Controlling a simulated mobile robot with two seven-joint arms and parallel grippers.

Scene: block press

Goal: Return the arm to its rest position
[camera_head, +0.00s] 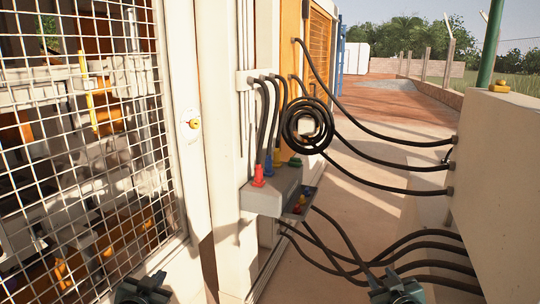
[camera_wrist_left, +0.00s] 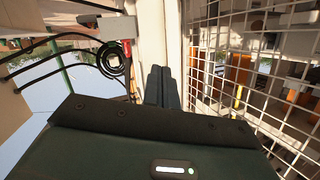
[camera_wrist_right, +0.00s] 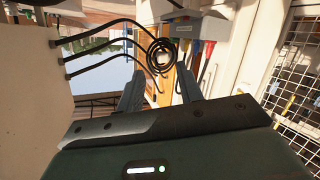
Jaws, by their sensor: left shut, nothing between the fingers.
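My left gripper (camera_head: 143,290) shows at the bottom edge of the head view, in front of the mesh fence and the white post. In the left wrist view its two fingers (camera_wrist_left: 162,72) lie together, shut with nothing between them. My right gripper (camera_head: 398,288) is at the bottom right of the head view, near the black cables. In the right wrist view its fingers (camera_wrist_right: 158,76) are spread apart and empty. Neither gripper touches anything that I can see.
A grey connector box (camera_head: 270,198) with red, blue and yellow plugs sticks out from the white post. A coiled black cable (camera_head: 307,125) hangs above it. Cables run to a concrete block (camera_head: 500,180) at right. A mesh fence (camera_head: 90,150) stands at left. Paved ground lies between.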

